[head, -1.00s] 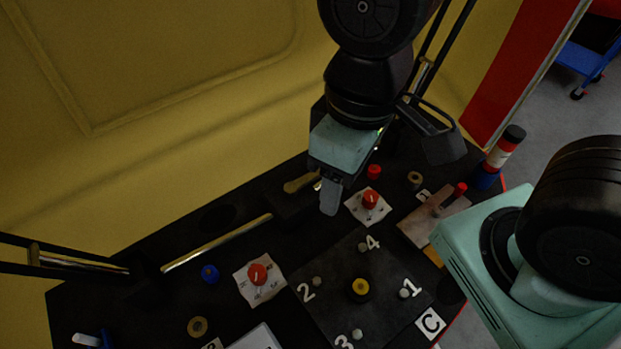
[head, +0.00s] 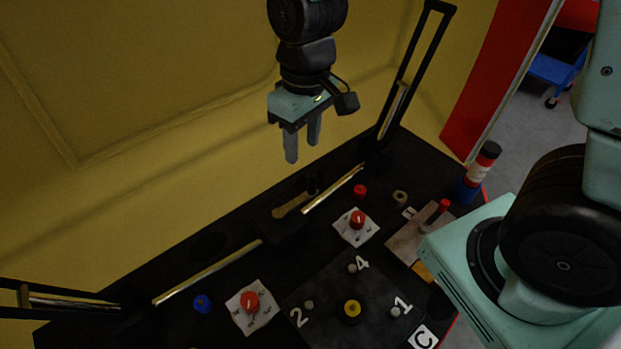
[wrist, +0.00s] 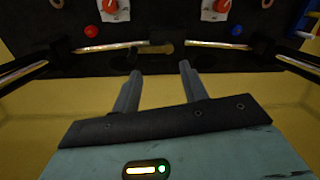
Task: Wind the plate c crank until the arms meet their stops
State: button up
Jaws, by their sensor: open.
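The plate with the "C" label (head: 423,337) is black and lies at the foot of the yellow wall. A tan, brass-coloured crank handle (head: 291,205) lies across a dark block at its back edge, between two brass rods (head: 208,272); it also shows in the wrist view (wrist: 165,48). Black arms stand at both ends, the left one (head: 65,300) low and the right one (head: 413,60) raised steeply. Whether they touch stops cannot be told. My gripper (head: 303,151) is open and empty, above and apart from the crank; its fingers show in the wrist view (wrist: 159,70).
Two red knobs on white cards (head: 250,302) (head: 357,218), a blue knob (head: 202,304), a small red knob (head: 360,190) and a yellow-topped knob (head: 352,310) stand on the plate. A red-and-white cylinder (head: 482,165) stands at the right edge. The yellow wall (head: 150,120) rises close behind.

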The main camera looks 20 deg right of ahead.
send_over(311, 174)
notch_tip(311, 174, down, 2)
jog(key=f, duration=0.1)
jog(key=shift+m+h, duration=0.3)
jog(key=shift+m, duration=0.1)
notch_tip(311, 174, down, 17)
jog(key=shift+r+p, duration=0.1)
jog(key=shift+p, duration=0.35)
jog(key=shift+s, duration=0.1)
grip_shut()
